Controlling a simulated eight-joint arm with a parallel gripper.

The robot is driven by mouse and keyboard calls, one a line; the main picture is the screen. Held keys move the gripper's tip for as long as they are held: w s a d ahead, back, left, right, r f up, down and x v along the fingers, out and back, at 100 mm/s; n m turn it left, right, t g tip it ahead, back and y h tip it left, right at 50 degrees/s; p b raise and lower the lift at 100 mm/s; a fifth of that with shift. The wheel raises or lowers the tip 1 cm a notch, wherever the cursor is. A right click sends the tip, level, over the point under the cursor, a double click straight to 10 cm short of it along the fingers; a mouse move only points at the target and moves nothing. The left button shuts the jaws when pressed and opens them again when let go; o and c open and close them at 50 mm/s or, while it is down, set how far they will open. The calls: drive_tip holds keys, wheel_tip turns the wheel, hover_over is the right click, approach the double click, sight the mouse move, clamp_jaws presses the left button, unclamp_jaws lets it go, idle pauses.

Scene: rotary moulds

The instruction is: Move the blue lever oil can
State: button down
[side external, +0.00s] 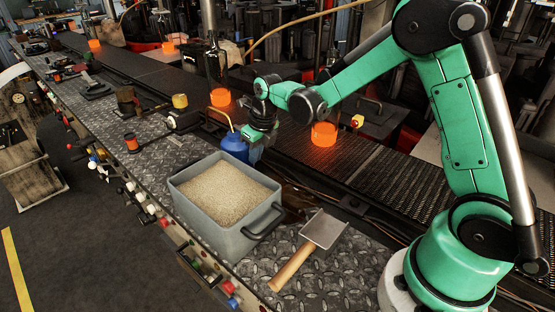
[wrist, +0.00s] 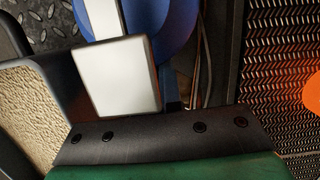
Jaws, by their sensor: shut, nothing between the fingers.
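The blue lever oil can (side external: 234,148) stands on the metal plate bench, just behind the grey bin, with a thin yellow spout rising from it. My gripper (side external: 254,155) is low at the can's right side, close to it and partly overlapping it in the side view. In the wrist view the blue can (wrist: 178,28) fills the top middle, partly hidden behind the pale gripper finger (wrist: 115,75). The gripper is shut with nothing in it. Whether it touches the can cannot be told.
A grey bin (side external: 206,221) of pale grains stands in front of the can. A scoop (side external: 323,231) with a wooden handle lies to its right. Glowing orange pieces (side external: 323,134) sit on the dark conveyor behind. A yellow-topped tool (side external: 181,119) lies left of the can.

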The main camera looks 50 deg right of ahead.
drive_tip(key=shift+s, duration=0.1)
drive_tip(key=shift+s, duration=0.35)
drive_tip(key=s, duration=0.3)
drive_tip(key=shift+d, duration=0.1)
drive_tip(key=s+r+n, duration=0.3)
drive_tip(key=r, duration=0.7)
drive_tip(key=s+a+n+t, duration=0.2)
drive_tip(key=s+n, duration=0.1)
drive_tip(key=n, duration=1.3)
drive_tip(key=s+a+n+t, duration=0.2)
drive_tip(key=s+n, duration=0.2)
drive_tip(key=n, duration=1.2)
drive_tip(key=shift+s+a+f+n, duration=0.15)
drive_tip(key=shift+a+n, duration=0.15)
drive_tip(key=shift+a, duration=0.1)
